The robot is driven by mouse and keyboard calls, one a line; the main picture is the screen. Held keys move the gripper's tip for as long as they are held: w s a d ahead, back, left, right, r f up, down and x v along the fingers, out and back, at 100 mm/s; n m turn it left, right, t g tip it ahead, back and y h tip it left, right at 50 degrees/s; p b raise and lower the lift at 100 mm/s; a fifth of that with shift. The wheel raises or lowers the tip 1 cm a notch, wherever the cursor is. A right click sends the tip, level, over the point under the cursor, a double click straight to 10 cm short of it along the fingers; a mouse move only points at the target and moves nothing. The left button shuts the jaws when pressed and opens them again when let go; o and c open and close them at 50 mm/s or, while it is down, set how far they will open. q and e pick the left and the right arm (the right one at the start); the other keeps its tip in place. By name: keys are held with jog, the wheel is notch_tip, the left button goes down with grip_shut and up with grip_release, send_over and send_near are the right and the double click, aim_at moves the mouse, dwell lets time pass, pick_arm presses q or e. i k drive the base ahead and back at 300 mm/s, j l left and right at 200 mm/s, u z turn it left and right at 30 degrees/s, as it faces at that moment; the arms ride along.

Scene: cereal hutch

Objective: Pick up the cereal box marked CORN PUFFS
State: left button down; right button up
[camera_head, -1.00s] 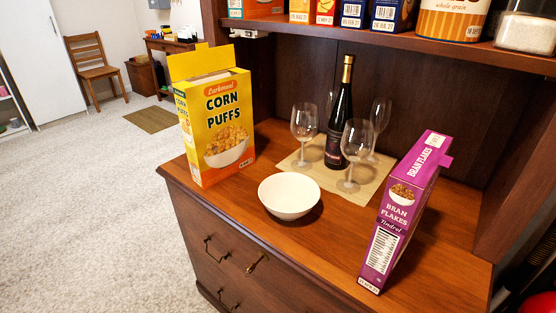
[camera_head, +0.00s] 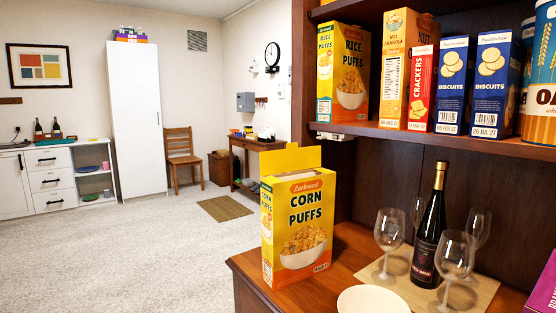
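The yellow cereal box marked CORN PUFFS (camera_head: 298,228) stands upright on the left end of the wooden hutch counter (camera_head: 347,262). Its top flap is raised, and its front shows a bowl of puffs. Nothing touches it in this view. Neither of my grippers is in the head view.
Wine glasses (camera_head: 390,232) and a dark bottle (camera_head: 430,232) stand on a mat behind. A purple box (camera_head: 543,290) shows at the right edge. The shelf above holds RICE PUFFS (camera_head: 342,75) and other packages. Open carpet lies left.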

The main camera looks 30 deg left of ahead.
aim_at(297, 207)
jog(key=j+u, duration=0.15)
jog(key=u, duration=0.2)
jog(key=j+u, duration=0.2)
jog(key=u, duration=0.2)
jog(key=z, duration=0.4)
jog(key=i+j+z, duration=0.1)
jog(key=z, duration=0.25)
jog(key=j+z, duration=0.2)
jog(key=z, duration=0.2)
jog(key=j+z, duration=0.5)
jog(key=j, duration=0.55)
jog(key=j+z, duration=0.45)
jog(key=j, duration=0.65)
